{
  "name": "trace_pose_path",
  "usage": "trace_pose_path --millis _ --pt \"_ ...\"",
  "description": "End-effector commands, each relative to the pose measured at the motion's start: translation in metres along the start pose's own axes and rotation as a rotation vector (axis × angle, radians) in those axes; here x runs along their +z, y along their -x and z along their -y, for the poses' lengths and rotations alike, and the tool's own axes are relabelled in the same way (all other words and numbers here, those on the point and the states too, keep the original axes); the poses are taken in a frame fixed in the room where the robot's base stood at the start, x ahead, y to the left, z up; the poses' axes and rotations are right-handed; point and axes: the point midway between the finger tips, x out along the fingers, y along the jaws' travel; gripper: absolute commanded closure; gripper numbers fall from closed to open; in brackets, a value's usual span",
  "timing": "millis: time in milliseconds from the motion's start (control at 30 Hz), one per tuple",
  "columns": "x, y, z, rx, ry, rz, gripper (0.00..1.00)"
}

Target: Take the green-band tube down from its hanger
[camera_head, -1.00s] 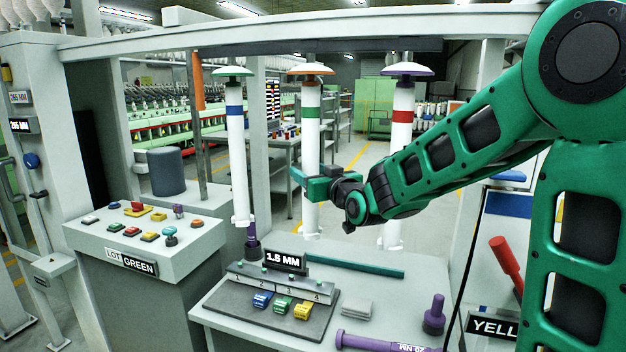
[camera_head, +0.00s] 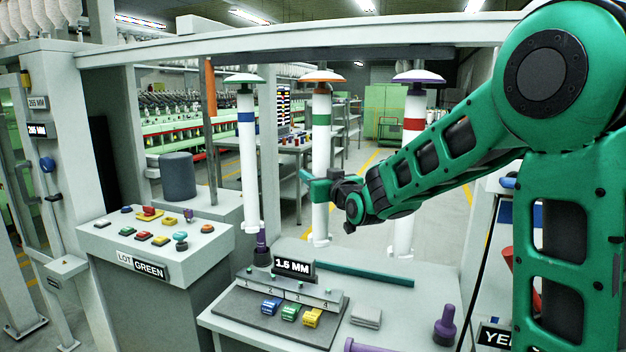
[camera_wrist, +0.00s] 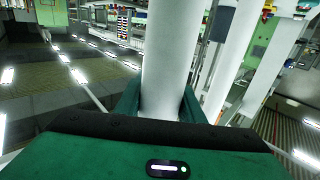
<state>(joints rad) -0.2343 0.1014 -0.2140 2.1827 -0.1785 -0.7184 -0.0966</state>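The green-band tube (camera_head: 321,150) is a white upright tube with a green band near its top. It hangs under an orange cap (camera_head: 323,76) on the overhead beam. My gripper (camera_head: 316,186) is at the tube's middle, below the band, with fingers around it. In the wrist view the white tube (camera_wrist: 166,60) runs between my two green fingers (camera_wrist: 162,100), one close along each side. Whether they press on it cannot be made out. The tube's lower end hangs free beside the bench.
A blue-band tube (camera_head: 248,160) hangs to the left and a red-band tube (camera_head: 410,150) to the right, behind my forearm. Below are a bench (camera_head: 385,285) with a 1.5 MM sign (camera_head: 293,265) and colored blocks. A button console (camera_head: 160,240) stands left.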

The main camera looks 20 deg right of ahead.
Motion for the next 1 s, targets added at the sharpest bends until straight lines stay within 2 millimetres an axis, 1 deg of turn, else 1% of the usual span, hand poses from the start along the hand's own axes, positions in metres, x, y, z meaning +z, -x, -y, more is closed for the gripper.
trace_pose_path --millis 267,533,900,1000 --pt "-0.003 0.0 0.0 0.001 0.001 -0.002 0.98" --pt "-0.011 -0.001 0.0 0.0 0.0 -0.004 0.98" --pt "-0.01 0.0 0.001 -0.001 0.0 -0.004 0.98" --pt "-0.007 -0.001 0.001 -0.001 0.0 -0.003 0.98"
